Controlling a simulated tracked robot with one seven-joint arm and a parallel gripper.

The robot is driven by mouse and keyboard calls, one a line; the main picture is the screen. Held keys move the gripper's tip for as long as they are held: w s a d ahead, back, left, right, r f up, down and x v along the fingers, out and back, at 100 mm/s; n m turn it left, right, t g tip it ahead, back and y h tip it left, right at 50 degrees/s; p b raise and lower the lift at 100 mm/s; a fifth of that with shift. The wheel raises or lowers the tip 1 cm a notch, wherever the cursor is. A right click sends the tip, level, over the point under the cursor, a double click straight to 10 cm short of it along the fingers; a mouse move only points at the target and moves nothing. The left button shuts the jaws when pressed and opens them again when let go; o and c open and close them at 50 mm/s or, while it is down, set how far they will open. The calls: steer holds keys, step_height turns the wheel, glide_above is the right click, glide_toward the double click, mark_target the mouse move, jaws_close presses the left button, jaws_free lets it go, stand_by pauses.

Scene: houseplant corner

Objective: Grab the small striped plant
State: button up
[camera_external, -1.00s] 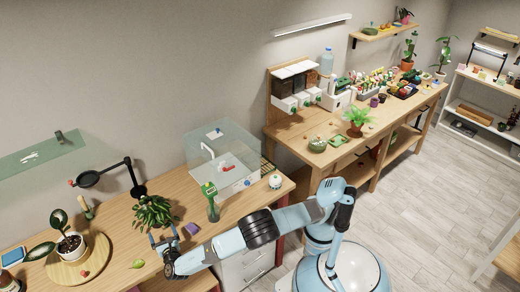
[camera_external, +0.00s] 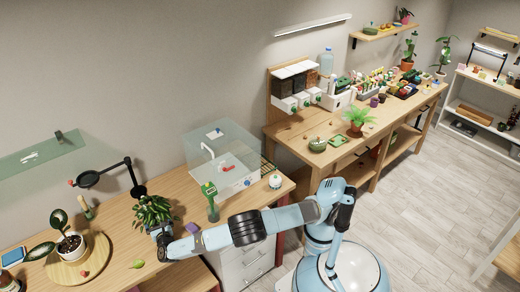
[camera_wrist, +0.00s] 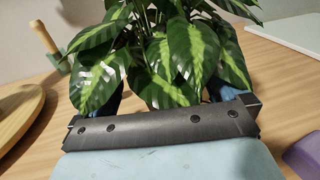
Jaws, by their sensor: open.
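The small striped plant (camera_external: 152,208), with dark green leaves marked in paler green, stands on the left wooden desk. It fills the middle of the wrist view (camera_wrist: 170,50). My gripper (camera_external: 159,232) is at the front side of the plant, low at the leaves. In the wrist view my gripper (camera_wrist: 168,96) has its blue fingers apart, one on each side of the foliage. The leaves hang over and partly hide the fingers. The plant's pot is hidden by leaves and the gripper, so I cannot tell whether the fingers touch it.
A potted plant (camera_external: 70,243) stands on a round wooden board (camera_external: 95,262) to the left. A purple block (camera_external: 192,228) lies just right of my gripper. A black-armed magnifier (camera_external: 133,178) stands behind. A clear box (camera_external: 225,150) and a green-topped bottle (camera_external: 211,200) are right.

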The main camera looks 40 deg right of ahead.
mark_target(152, 209)
steer(key=w, duration=0.4)
steer(key=shift+d, duration=0.25)
steer(key=shift+c, duration=0.5)
steer(key=c, duration=0.8)
steer(key=shift+r, duration=0.15)
steer(key=shift+c, duration=0.2)
